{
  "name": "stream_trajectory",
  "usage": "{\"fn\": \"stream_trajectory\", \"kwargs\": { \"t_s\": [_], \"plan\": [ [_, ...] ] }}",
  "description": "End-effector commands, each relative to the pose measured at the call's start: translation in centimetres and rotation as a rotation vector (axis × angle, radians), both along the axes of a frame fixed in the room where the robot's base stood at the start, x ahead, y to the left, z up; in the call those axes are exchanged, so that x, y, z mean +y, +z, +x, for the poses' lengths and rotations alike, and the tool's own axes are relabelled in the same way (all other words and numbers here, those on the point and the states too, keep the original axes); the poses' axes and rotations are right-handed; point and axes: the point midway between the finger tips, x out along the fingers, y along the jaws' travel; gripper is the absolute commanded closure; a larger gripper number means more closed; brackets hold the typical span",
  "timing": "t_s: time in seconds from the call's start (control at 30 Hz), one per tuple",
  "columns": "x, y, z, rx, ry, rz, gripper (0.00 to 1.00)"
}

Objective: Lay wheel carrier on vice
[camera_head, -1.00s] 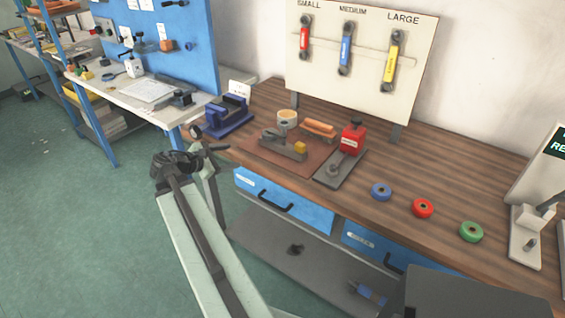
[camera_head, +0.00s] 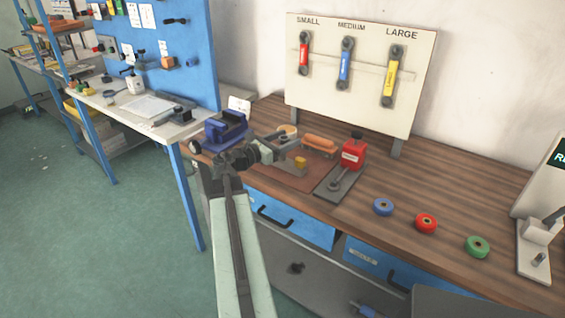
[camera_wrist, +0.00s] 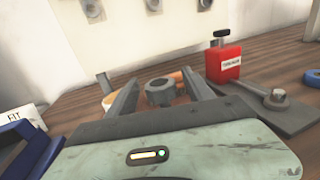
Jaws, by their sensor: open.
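The wheel carrier appears to be the grey metal part (camera_head: 287,153) on the brown mat. Its round, ring-like end (camera_wrist: 160,93) shows between my fingers in the wrist view. My gripper (camera_wrist: 160,80) is open, with one finger on each side of that end in the picture; I cannot tell whether they touch it. In the head view my gripper (camera_head: 266,150) is at the mat's left side and partly covers the grey part. The blue vice (camera_head: 226,126) stands just behind and left of my gripper; its blue edge shows at left in the wrist view (camera_wrist: 28,152).
A red bottle (camera_head: 353,153) stands on a grey plate with a lever, right of the brown mat (camera_head: 285,178). An orange piece (camera_head: 320,143) lies behind. Blue (camera_head: 383,207), red (camera_head: 426,223) and green (camera_head: 477,246) wheels lie farther right. A wrench board (camera_head: 360,75) stands behind.

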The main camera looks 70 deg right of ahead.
Motion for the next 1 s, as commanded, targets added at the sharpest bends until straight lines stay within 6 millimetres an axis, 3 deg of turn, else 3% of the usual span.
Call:
{"fn": "stream_trajectory", "kwargs": {
  "t_s": [0.1, 0.33, 0.53, 0.57, 1.0],
  "plan": [
    [-1.72, -0.02, -0.87, 0.000, -0.001, 0.000, 0.39],
    [-1.81, -0.03, -0.98, -0.001, 0.001, 0.000, 0.42],
    [-1.80, -0.03, -0.95, -0.001, 0.002, 0.000, 0.98],
    [-1.79, -0.03, -0.93, -0.001, 0.002, 0.000, 1.00],
    [-1.79, -0.02, -0.85, -0.001, 0.003, 0.000, 1.00]
  ]
}}
